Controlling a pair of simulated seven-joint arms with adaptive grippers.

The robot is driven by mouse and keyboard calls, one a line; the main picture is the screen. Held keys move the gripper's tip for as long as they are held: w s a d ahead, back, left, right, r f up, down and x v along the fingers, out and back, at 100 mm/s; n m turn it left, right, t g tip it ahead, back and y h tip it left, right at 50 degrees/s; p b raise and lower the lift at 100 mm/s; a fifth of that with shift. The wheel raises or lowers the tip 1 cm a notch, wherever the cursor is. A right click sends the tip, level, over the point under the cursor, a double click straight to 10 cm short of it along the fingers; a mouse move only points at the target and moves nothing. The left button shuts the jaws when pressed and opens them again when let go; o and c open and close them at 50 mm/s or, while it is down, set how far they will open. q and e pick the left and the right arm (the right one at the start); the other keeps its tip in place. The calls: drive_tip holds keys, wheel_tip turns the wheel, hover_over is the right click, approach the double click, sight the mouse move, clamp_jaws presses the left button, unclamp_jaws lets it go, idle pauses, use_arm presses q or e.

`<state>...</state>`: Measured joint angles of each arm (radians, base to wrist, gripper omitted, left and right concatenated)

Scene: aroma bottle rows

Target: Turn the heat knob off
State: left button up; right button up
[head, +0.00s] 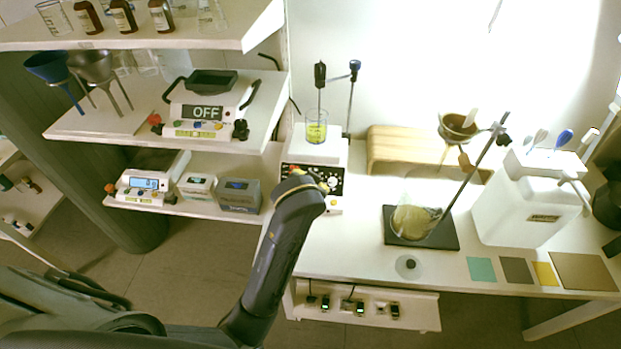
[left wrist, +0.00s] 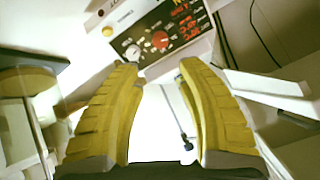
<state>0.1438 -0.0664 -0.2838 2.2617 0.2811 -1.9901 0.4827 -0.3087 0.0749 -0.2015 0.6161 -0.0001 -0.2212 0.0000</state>
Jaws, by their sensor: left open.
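The stirring hot plate (head: 325,152) stands at the left end of the white bench, with a beaker of yellow liquid (head: 316,130) on top. Its black front panel (head: 296,176) is partly hidden by my left arm in the head view. In the left wrist view the panel carries a red knob (left wrist: 160,40) and a pale knob (left wrist: 132,51) side by side. Their labels are too small to read surely. My left gripper (left wrist: 158,68) has its yellow fingers apart, empty, pointing at the panel near the knobs and apart from them. My right gripper is out of view.
A shelf on the left holds a device with an OFF sign (head: 207,113) and blue and grey funnels. On the bench, a flask (head: 412,220) stands on a black base (head: 440,241) with a slanted rod, beside a white container (head: 520,210). Bench space before the hot plate is clear.

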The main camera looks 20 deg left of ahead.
use_arm(q)
drive_tip(key=x, duration=1.4)
drive_tip(key=shift+w+a+f, duration=0.1)
drive_tip(key=shift+w+f, duration=0.05)
drive_tip(key=shift+w, duration=0.1)
drive_tip(key=shift+o, duration=0.2)
clamp_jaws()
